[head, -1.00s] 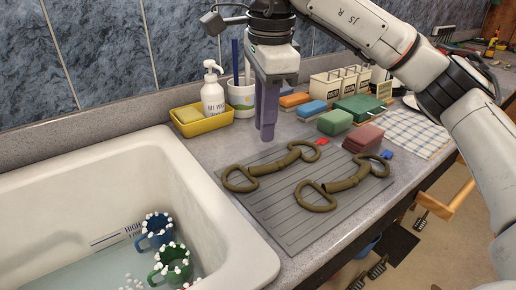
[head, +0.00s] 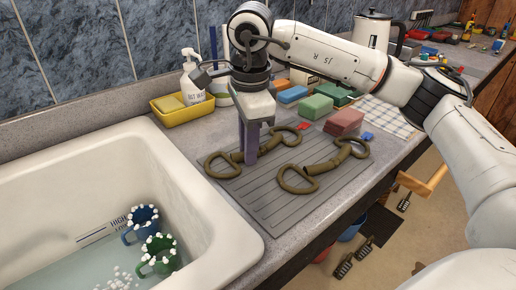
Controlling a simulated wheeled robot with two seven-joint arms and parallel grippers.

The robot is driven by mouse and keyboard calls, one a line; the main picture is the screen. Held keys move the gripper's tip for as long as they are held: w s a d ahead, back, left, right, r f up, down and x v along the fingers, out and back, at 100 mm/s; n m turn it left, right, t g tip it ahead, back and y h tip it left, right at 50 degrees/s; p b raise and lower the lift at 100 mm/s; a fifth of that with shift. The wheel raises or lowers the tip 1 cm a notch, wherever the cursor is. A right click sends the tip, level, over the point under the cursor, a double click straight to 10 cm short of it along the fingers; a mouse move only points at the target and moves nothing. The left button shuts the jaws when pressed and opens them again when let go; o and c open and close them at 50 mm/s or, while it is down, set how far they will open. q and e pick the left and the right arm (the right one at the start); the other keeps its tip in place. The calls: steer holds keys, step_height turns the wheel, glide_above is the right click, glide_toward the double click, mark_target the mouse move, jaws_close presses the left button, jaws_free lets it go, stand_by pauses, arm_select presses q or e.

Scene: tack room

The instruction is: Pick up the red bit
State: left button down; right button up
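The red bit (head: 268,147) is a dull brass-brown jointed bar with a ring at each end. It lies on the grooved grey mat (head: 262,203), with a small red tag (head: 303,126) by its far ring. A second, similar bit (head: 321,167) with a blue tag (head: 368,136) lies to its right. My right gripper (head: 249,160) points down, its purple-grey fingers at the red bit's bar, close to its near ring. The fingers overlap in this view, so whether they are closed on the bar is unclear. My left gripper is not in view.
The white sink (head: 205,190) at left holds a blue mug (head: 142,216) and a green mug (head: 158,247). Coloured blocks, including a red one (head: 343,121), lie beyond the bits.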

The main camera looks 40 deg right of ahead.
jaws_close()
steer(key=shift+r, duration=0.1)
